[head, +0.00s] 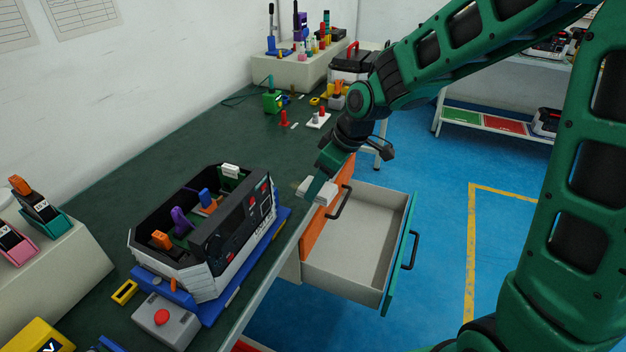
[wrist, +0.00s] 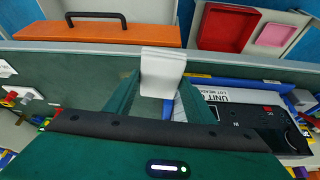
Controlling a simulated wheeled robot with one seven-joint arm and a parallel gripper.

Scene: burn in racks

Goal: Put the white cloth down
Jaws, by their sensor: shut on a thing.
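The white cloth (head: 318,190) is a small folded white block at the right edge of the green-topped workbench, above the orange drawer front. In the wrist view the cloth (wrist: 162,73) sits between my two fingers. My gripper (head: 316,184) points down at the bench edge and is shut on the cloth. In the wrist view my gripper (wrist: 158,95) has a finger on each side of it. Whether the cloth touches the bench top cannot be told.
An open, empty drawer (head: 365,235) juts out over the blue floor, beside the orange drawer front (head: 328,225). An open-topped device (head: 205,235) stands on a blue base on the workbench (head: 190,130). A grey box with a red button (head: 163,318) is in front of it.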

